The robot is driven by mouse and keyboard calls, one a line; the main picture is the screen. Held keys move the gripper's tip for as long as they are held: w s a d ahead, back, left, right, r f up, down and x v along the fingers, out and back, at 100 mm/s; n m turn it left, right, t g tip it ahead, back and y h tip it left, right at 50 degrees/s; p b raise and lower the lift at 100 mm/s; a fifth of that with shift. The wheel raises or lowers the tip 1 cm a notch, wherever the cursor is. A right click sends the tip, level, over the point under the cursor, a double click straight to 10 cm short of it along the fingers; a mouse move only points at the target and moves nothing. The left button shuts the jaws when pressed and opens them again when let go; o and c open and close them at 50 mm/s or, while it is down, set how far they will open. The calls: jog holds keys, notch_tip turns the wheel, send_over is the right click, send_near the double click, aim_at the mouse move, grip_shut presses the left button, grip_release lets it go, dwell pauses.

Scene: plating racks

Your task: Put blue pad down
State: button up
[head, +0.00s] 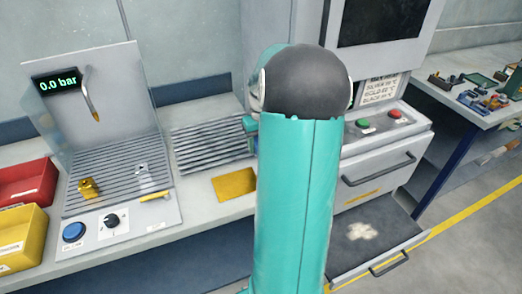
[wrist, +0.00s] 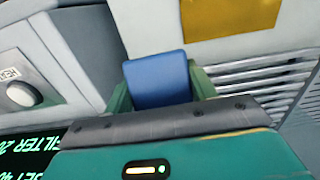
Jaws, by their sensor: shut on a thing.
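A blue pad (wrist: 156,78) is between the two green fingers of my gripper (wrist: 160,88) in the wrist view. My gripper is shut on it and the pad's broad face shows. In the head view my arm hides the pad and nearly all of my gripper; a small teal part shows beside the slatted rack (head: 210,146). What lies directly under the pad is hidden, so I cannot tell whether it touches a surface.
A flat gold pad (head: 235,185) lies on the bench in front of the slatted rack; it also shows in the wrist view (wrist: 228,14). A splash-backed station with a 0.0 bar display (head: 57,83) stands left. An open drawer (head: 375,238) is at lower right.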

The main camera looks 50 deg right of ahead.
jog(key=shift+w+d+f, duration=0.25)
jog(key=shift+f, duration=0.2)
jog(key=shift+w+d+f, duration=0.15)
jog(key=shift+w+f, duration=0.05)
jog(key=shift+f, duration=0.7)
jog(key=shift+w+d+f, duration=0.15)
jog(key=shift+f, duration=0.75)
jog(key=shift+f, duration=0.1)
jog(key=shift+f, duration=0.1)
jog(key=o, duration=0.9)
